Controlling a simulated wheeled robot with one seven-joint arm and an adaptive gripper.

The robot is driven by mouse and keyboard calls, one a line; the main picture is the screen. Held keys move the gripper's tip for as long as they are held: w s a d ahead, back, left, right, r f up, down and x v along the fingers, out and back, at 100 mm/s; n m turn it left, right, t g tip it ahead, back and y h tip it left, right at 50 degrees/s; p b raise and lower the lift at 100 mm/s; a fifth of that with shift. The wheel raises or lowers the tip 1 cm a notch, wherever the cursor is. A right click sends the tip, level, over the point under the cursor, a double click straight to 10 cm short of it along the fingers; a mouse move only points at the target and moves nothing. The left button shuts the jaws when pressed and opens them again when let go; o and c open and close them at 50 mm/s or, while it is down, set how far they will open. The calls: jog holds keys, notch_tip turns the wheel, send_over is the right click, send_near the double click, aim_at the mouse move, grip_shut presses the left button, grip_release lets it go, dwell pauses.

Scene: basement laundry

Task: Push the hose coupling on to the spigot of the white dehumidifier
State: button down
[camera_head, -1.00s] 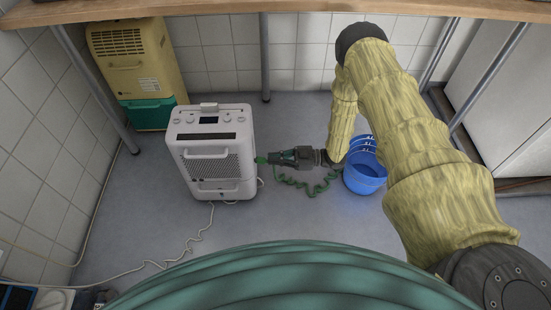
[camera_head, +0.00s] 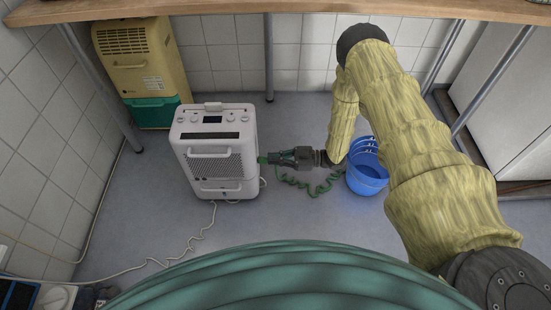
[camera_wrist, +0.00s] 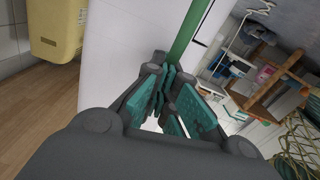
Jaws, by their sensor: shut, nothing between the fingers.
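The white dehumidifier (camera_head: 221,165) stands on the floor left of centre; its pale side fills the upper middle of the wrist view (camera_wrist: 125,50). My gripper (camera_head: 276,157) points left at its right side, very close to it. In the wrist view the fingers (camera_wrist: 167,88) are shut with nothing between them. A small green piece (camera_head: 262,160) shows between fingertips and dehumidifier; I cannot tell whether it is the coupling or whether it is seated. The green hose (camera_head: 318,190) lies coiled below and behind my gripper. A straight green length (camera_wrist: 189,35) runs up past the fingertips. The spigot is not distinguishable.
A blue bucket stack (camera_head: 367,175) stands right of my gripper, close to my forearm. A yellow and green unit (camera_head: 138,70) stands at the back left. A white cable (camera_head: 190,244) crosses the floor in front. Table legs (camera_head: 269,60) and a wooden top (camera_head: 240,9) bound the back.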

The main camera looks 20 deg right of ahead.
dwell(0.4)
notch_tip(320, 180, up, 10)
jog(key=d, duration=0.2)
jog(key=shift+s+d+p, duration=0.3)
jog(key=shift+s, duration=0.1)
dwell(0.5)
jog(key=shift+a+f, duration=0.1)
